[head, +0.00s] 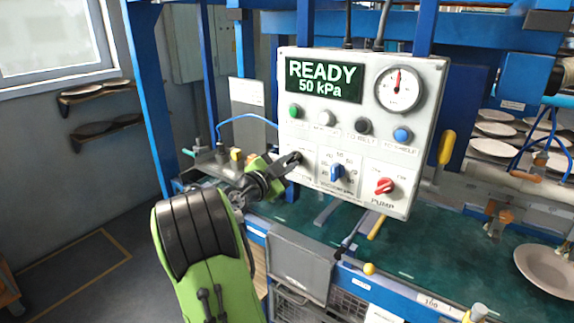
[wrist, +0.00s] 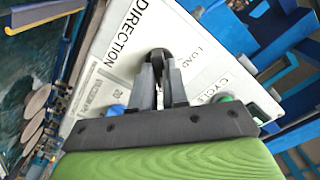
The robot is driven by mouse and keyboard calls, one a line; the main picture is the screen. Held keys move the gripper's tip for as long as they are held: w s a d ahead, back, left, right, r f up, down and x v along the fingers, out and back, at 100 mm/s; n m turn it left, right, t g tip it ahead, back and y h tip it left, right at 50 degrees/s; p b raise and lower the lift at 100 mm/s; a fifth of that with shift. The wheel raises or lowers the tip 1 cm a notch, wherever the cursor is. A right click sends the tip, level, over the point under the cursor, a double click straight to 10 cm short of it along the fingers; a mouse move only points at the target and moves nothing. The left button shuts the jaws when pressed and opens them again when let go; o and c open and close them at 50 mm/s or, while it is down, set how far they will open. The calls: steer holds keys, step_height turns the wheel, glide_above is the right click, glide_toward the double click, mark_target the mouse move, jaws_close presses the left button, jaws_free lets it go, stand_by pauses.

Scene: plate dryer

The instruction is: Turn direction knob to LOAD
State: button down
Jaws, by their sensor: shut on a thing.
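The direction knob (wrist: 160,54) is a small black knob between the jaws of my gripper (wrist: 160,80) in the wrist view. My gripper is shut on it. The printed words DIRECTION, LOAD and CYCLE show around it on the white panel. In the head view, my gripper (head: 294,160) reaches the lower left of the control panel (head: 428,130) and mostly hides the knob. The knob's exact pointing cannot be told because the jaws cover part of it.
The display (head: 325,80) reads READY 50 kPa. A gauge (head: 399,88) is beside it, with a row of buttons below. A blue knob (head: 337,173) and a red pump knob (head: 384,187) sit right of my gripper. A yellow handle (head: 446,148) stands beside the panel.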

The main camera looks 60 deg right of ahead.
steer(key=n+b, duration=0.1)
steer(key=n, duration=0.8)
steer(key=n+p, duration=0.1)
steer(key=n, duration=0.3)
steer(key=shift+n, duration=0.3)
steer(key=shift+n+p, duration=0.8)
steer(key=shift+n, duration=1.1)
steer(key=c, duration=1.1)
jaws_free()
steer(key=shift+c, duration=0.2)
